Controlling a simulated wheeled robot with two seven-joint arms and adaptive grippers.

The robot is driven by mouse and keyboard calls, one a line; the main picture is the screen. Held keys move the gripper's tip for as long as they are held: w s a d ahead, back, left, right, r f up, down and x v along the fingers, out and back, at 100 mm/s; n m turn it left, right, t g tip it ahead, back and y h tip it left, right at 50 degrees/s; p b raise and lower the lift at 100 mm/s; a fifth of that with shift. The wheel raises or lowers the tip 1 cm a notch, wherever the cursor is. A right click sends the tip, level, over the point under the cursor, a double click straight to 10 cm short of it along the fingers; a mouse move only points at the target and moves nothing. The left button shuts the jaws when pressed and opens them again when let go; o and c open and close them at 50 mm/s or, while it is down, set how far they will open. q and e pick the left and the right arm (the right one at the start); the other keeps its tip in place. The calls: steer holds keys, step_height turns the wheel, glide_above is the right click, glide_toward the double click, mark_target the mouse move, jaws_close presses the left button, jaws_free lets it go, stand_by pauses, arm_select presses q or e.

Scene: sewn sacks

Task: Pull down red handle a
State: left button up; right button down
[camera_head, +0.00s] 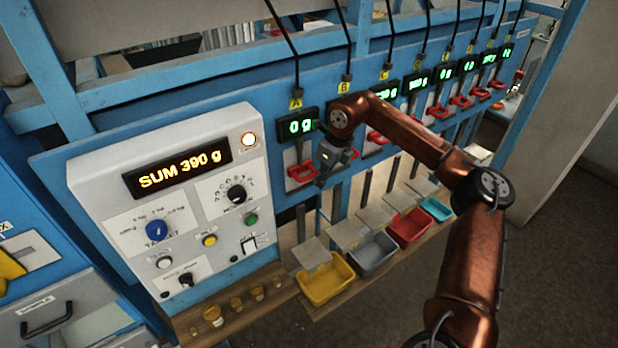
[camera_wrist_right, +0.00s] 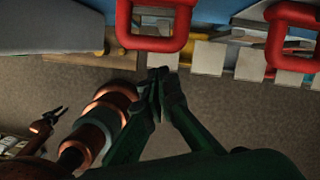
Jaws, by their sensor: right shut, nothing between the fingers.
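Red handle a (camera_head: 302,172) sits below the display reading 0 g under the yellow A label, on the blue panel. It looks like a red loop. My right gripper (camera_head: 327,178) is just to the right of it in the head view, shut and empty. In the wrist view the shut fingertips (camera_wrist_right: 158,76) point toward a red loop handle (camera_wrist_right: 153,43), with a visible gap below its lower bar. I cannot tell for sure which letter that handle has. My left gripper (camera_wrist_right: 56,112) shows small and dark at the lower left of the wrist view; its jaw state is unclear.
More red handles (camera_head: 438,110) run along the panel to the right. A white control box (camera_head: 170,200) reading SUM 390 g stands left. Yellow (camera_head: 327,284), grey (camera_head: 373,256), red (camera_head: 412,229) and teal (camera_head: 436,209) trays sit below the panel. Black cables hang above.

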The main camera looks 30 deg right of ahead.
steer(key=v, duration=1)
steer(key=shift+d, duration=0.1)
stand_by(0.6)
